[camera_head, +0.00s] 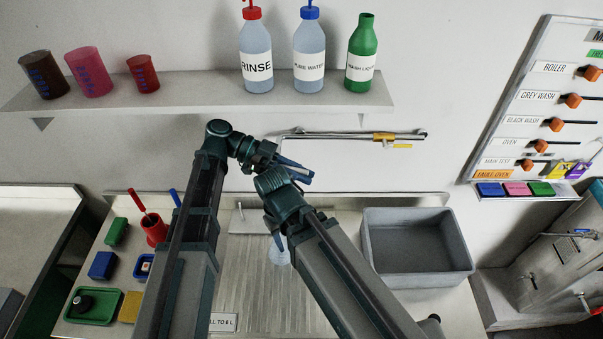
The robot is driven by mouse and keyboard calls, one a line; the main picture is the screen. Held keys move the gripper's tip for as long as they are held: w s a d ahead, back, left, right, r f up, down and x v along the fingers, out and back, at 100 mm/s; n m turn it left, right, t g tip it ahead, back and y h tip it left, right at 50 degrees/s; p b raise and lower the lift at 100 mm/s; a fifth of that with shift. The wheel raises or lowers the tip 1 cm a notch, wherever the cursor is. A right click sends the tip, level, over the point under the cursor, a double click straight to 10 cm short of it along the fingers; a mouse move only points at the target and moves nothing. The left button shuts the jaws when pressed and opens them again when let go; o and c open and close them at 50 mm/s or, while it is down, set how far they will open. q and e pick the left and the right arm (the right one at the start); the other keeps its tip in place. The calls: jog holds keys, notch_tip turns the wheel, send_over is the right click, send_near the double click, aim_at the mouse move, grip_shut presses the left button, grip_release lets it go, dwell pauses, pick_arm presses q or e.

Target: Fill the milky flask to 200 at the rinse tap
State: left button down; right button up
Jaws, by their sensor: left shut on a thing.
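A wall-mounted tap pipe (350,136) with a yellow-orange handle runs above the sink, beyond the arms. The fill level and the 200 mark are too small to read.
A grey basin (418,275) stands to the right. A shelf (190,92) above holds coloured beakers and bottles, including a RINSE bottle (257,67). Small coloured items and a red cup (153,229) stand at the left. My two arms cross close together mid-view.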

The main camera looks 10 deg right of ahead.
pick_arm(q)
jog(key=shift+w+d+n+t+h, duration=0.1)
jog(key=shift+w+n+t+h, duration=0.15)
jog(key=shift+n+t, duration=0.35)
jog(key=shift+w+d+n+t+h, duration=0.1)
jog(key=shift+n+t+h, duration=0.15)
jog(key=shift+n+t, duration=0.3)
jog(key=shift+w+d+n+t+h, duration=0.1)
jog(key=shift+w+n+t+h, duration=0.2)
jog(key=shift+w+n+t, duration=0.5)
jog(key=c, duration=0.8)
grip_release()
jog(key=shift+s, duration=0.2)
jog(key=p+v, duration=0.4)
jog(key=v, duration=0.9)
jog(key=shift+a+r, duration=0.15)
jog(key=shift+a, duration=0.2)
